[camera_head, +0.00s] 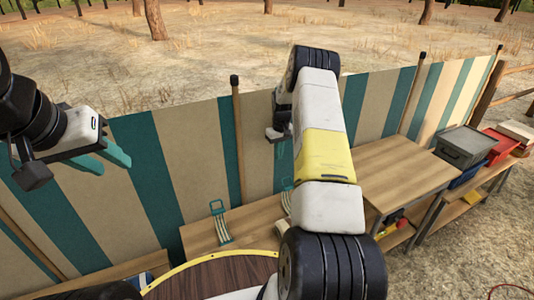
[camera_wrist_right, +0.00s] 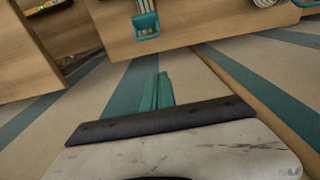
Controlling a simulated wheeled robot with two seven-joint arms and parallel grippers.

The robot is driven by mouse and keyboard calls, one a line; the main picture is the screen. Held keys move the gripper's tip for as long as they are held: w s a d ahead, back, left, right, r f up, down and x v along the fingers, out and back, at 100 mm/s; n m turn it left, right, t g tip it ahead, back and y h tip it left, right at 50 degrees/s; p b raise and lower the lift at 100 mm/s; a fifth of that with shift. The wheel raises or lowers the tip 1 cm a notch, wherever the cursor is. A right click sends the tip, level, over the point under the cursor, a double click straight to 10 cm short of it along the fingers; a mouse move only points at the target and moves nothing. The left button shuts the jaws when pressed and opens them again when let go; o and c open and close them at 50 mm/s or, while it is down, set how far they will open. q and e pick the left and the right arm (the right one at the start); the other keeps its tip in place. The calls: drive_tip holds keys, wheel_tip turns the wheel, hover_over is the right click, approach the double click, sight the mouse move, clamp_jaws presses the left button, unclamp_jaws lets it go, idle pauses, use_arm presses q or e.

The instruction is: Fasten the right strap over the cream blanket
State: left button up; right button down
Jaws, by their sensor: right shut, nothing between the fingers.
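A second teal buckle (camera_head: 287,185) on the same bench is partly covered by my right arm. In the right wrist view a striped strap ends in a teal buckle (camera_wrist_right: 146,25), and another teal piece (camera_wrist_right: 264,3) is cut off at the top. My right gripper (camera_wrist_right: 163,76) is shut and empty, apart from the buckles; my arm partly hides it in the head view. My left gripper (camera_head: 108,161) hangs open and empty at the left. I cannot make out the cream blanket.
A striped windbreak (camera_head: 190,140) with wooden posts stands behind the bench (camera_head: 250,215). A wooden table (camera_head: 405,170) is at the right, with a grey crate (camera_head: 465,147) and a red crate (camera_head: 502,146) beyond it. A round dark wood top (camera_head: 215,275) is at the bottom.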

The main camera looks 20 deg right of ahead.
wheel_tip(320, 180, down, 10)
drive_tip(key=shift+s+d+r, duration=0.1)
drive_tip(key=shift+s+r, duration=0.35)
drive_tip(key=shift+s, duration=0.4)
drive_tip(key=shift+s+d+r, duration=0.1)
drive_tip(key=shift+s+r, duration=0.35)
drive_tip(key=shift+s, duration=0.4)
drive_tip(key=shift+s+d+r, duration=0.1)
